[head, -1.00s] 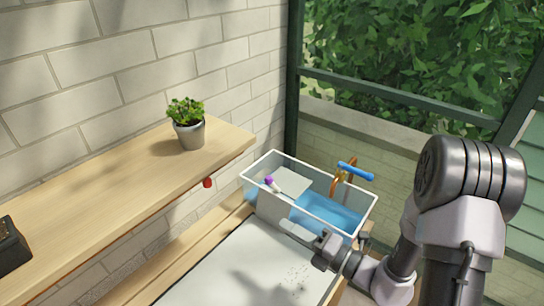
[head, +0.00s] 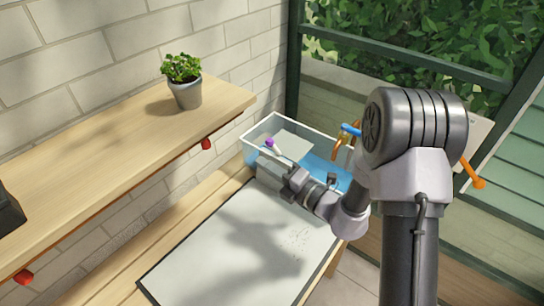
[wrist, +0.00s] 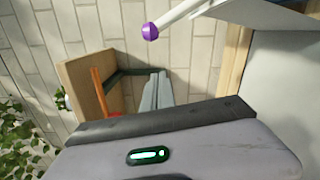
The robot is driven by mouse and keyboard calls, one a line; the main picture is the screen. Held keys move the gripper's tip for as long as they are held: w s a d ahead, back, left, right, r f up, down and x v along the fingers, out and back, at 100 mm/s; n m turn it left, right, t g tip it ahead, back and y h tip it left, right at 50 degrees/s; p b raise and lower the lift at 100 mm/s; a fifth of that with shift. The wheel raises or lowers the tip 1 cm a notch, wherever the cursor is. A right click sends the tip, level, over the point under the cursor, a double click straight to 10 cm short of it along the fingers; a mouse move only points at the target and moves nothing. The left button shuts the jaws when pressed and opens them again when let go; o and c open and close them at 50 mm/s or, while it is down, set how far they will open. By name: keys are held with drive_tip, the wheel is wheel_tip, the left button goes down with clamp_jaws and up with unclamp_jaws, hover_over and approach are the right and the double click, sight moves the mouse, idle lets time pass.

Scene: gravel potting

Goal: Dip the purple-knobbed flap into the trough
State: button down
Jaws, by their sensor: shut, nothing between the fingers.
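The trough (head: 246,149), a clear-walled box with blue water in its right part, stands at the table's far end in the head view. A pale flap panel (head: 295,142) lies across its left part. The flap's purple knob (head: 269,142) sits on a short white stem, and the knob also shows at the top of the wrist view (wrist: 150,31). My gripper (head: 261,161) is shut and empty, at the trough's near side just below the knob and apart from it. My wrist hides part of the trough's near wall.
A wooden shelf (head: 120,150) with a potted plant (head: 185,82) and red knobs (head: 206,144) on its edge runs along the brick wall at left. An orange and blue fixture (head: 345,140) is at the trough's far right. A grey mat (head: 225,265) on the table is clear.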

drive_tip(key=w, duration=0.1)
drive_tip(key=w+d, duration=0.1)
drive_tip(key=w+b, duration=0.1)
drive_tip(key=shift+w+d+r, duration=0.25)
drive_tip(key=shift+w+r, duration=0.1)
drive_tip(key=shift+r, duration=0.05)
drive_tip(key=w+d+r+m+p, duration=0.2)
drive_tip(key=w+d+m+p, duration=0.4)
drive_tip(key=p, duration=1.1)
drive_tip(key=shift+w+d+r+m+g, duration=0.35)
drive_tip(key=shift+w+m, duration=0.9)
drive_tip(key=shift+m, duration=1.15)
drive_tip(key=shift+d, duration=0.1)
